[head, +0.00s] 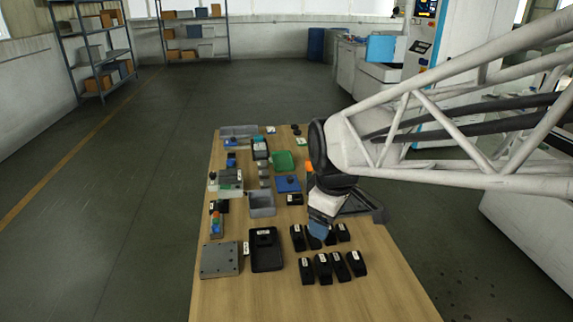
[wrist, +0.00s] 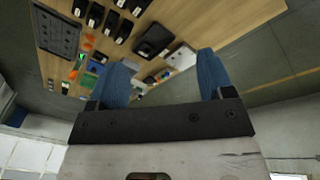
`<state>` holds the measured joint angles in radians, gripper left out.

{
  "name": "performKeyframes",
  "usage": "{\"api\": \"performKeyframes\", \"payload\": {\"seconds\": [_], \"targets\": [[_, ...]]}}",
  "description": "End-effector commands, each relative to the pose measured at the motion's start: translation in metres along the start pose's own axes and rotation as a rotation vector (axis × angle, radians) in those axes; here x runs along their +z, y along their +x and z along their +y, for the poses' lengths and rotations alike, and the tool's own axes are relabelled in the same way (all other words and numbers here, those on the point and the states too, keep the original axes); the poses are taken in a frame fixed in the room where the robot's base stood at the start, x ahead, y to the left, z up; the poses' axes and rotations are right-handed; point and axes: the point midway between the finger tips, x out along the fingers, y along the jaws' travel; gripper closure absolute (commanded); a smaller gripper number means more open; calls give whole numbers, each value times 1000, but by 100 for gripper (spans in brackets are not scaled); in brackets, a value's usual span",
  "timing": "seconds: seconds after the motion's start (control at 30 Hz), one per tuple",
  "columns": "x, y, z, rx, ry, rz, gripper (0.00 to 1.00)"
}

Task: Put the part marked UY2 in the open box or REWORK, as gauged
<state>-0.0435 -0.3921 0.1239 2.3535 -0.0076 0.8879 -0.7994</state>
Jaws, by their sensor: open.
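Several black parts with white labels (head: 322,268) stand in two rows at the near right of the table; they also show in the wrist view (wrist: 110,20). The labels are too small to read, so I cannot tell which part is UY2. My gripper (head: 319,229) is open, with blue fingers, over or beside the back row and hiding some of it. In the wrist view my gripper (wrist: 164,60) has its fingers wide apart with nothing between them. I cannot make out a REWORK mark or identify the gauge.
A black labelled block (head: 266,256) and a grey plate (head: 220,261) lie at the near left. A black tray (head: 364,204) is at the right edge. A green tray (head: 284,162), a blue plate (head: 288,184) and small items crowd the far half. The table's near end is bare.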

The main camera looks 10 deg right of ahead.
Motion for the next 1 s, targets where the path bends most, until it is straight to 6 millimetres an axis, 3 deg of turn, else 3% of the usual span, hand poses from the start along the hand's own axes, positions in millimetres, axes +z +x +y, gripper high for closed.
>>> {"api": "performKeyframes", "payload": {"seconds": [0.3,0.5,0.7,1.0], "targets": [[59,-21,-46,27,483,29,26],[87,-25,-69,35,731,46,26],[99,-25,-80,37,851,54,26],[100,-25,-81,37,868,55,26]]}}
